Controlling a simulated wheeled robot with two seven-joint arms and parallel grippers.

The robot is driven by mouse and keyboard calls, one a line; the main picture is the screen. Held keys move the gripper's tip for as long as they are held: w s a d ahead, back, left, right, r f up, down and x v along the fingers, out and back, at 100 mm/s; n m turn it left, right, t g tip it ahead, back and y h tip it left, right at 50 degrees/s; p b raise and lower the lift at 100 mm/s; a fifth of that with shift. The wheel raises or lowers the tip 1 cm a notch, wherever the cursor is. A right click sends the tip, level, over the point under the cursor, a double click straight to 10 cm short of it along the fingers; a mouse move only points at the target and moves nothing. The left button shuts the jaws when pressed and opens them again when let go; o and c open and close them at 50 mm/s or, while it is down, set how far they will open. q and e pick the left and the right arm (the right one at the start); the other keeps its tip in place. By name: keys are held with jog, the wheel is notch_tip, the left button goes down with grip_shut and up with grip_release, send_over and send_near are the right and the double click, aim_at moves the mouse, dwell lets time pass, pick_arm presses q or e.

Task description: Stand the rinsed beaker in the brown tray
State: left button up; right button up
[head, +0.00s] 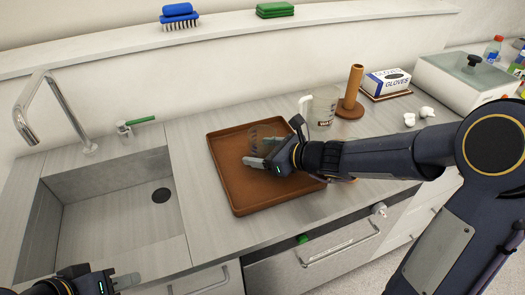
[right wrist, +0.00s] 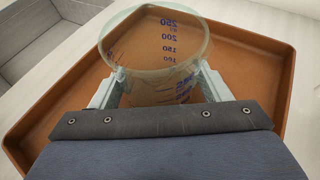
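The clear glass beaker (right wrist: 155,45), with blue volume marks, is in the right wrist view between the two fingers of my right gripper (right wrist: 157,92). The fingers appear to press on its sides. In the head view the beaker (head: 262,134) is faint, over the brown tray (head: 236,200), and my right gripper (head: 262,152) reaches it from the right. The beaker looks roughly upright; I cannot tell whether its base touches the tray floor. My left gripper (head: 126,281) is at the bottom left, partly out of frame, away from the tray; its opening is unclear.
A sink (head: 120,215) with a tap (head: 60,105) lies left of the tray. A clear jug (head: 320,106), a wooden post (head: 352,90) and a gloves box (head: 387,82) stand behind and right. The tray's front left is bare.

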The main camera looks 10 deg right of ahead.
jog(key=shift+o, duration=1)
